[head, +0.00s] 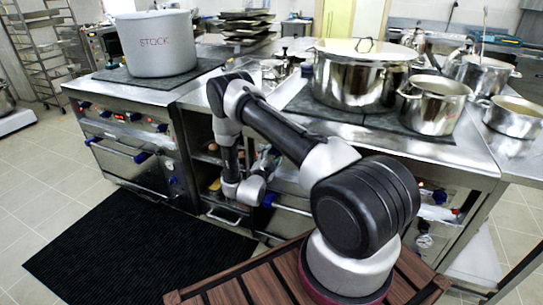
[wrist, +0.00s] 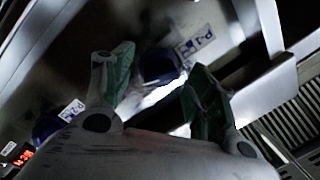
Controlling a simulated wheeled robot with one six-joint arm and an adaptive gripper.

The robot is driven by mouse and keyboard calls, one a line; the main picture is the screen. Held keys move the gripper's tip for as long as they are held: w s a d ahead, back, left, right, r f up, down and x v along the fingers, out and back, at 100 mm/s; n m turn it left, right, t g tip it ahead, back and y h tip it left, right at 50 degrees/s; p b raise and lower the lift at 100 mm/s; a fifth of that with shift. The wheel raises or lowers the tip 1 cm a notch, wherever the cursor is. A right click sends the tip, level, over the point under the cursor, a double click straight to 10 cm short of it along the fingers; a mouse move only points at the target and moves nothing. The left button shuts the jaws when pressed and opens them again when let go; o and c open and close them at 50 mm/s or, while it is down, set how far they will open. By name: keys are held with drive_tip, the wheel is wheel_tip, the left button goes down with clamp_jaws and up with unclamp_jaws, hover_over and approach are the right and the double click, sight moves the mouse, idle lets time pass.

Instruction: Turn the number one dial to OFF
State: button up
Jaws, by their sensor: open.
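In the wrist view, a dark blue dial (wrist: 156,66) sits on the metal panel beside a white label (wrist: 194,42) that seems to read P-1. My gripper (wrist: 160,82) is open, with its green-padded fingers apart on either side of this dial and nothing visibly clamped. A bright glare covers the area just below the dial. I cannot tell whether a finger touches it or where it points. A second blue dial (wrist: 46,128) with a label like P-2 is at the lower left. In the head view, my arm largely hides the gripper and this panel.
A red lit display (wrist: 16,153) is at the wrist view's lower left. In the head view, a large STOCK pot (head: 157,45) stands on the left stove, and a lidded steel pot (head: 360,78) stands on the nearer range. A black mat (head: 135,250) covers the floor.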

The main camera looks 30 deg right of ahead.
drive_tip(key=shift+w+d, duration=0.45)
drive_tip(key=c, duration=1)
